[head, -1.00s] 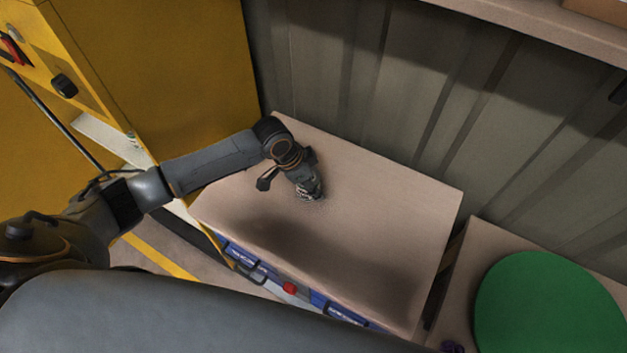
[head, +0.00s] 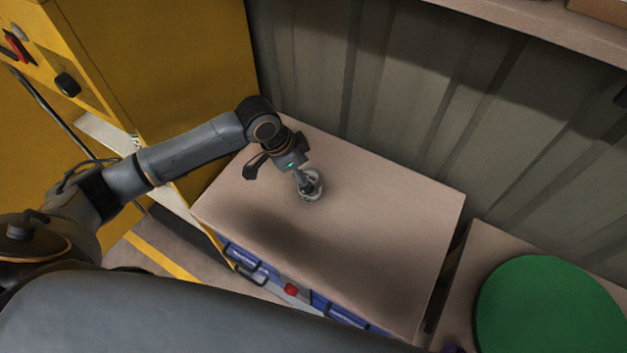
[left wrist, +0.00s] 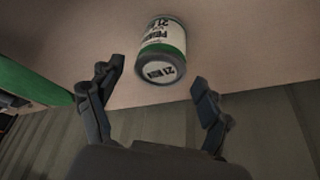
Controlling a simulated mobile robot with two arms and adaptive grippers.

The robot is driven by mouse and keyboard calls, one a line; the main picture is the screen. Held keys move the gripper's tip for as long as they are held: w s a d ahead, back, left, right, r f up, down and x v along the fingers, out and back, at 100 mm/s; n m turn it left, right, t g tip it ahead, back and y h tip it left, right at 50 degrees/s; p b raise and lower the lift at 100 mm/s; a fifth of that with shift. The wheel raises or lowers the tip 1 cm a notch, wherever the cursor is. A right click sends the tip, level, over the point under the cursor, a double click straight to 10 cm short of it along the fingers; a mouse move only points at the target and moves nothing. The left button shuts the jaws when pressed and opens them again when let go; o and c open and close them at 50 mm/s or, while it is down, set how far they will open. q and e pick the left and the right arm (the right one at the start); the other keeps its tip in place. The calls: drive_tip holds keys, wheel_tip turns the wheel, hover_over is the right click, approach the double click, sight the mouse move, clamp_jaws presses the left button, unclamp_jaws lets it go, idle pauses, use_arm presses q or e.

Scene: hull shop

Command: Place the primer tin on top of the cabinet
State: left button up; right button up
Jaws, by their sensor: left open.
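The primer tin (left wrist: 162,48), white and green with a printed label, stands on the light brown cabinet top (head: 380,215). In the head view the tin (head: 313,190) shows as a small pale round shape, partly hidden by my left gripper (head: 305,182). In the left wrist view my left gripper (left wrist: 157,70) is open, its fingers spread wide with the tin just beyond the tips and between them. The fingers look clear of the tin. The cabinet has blue drawers at its front. My right gripper is out of view.
A tall yellow cabinet (head: 175,75) stands at the left, close to my left arm. A corrugated wall (head: 400,100) runs behind, with a shelf (head: 520,25) above. A green disc (head: 550,310) lies on a lower surface at the right. The rest of the cabinet top is bare.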

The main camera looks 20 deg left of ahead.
use_arm(q)
drive_tip(key=v, duration=0.5)
drive_tip(key=shift+s+a+r, duration=0.1)
drive_tip(key=shift+a+r, duration=0.05)
drive_tip(key=shift+r, duration=0.25)
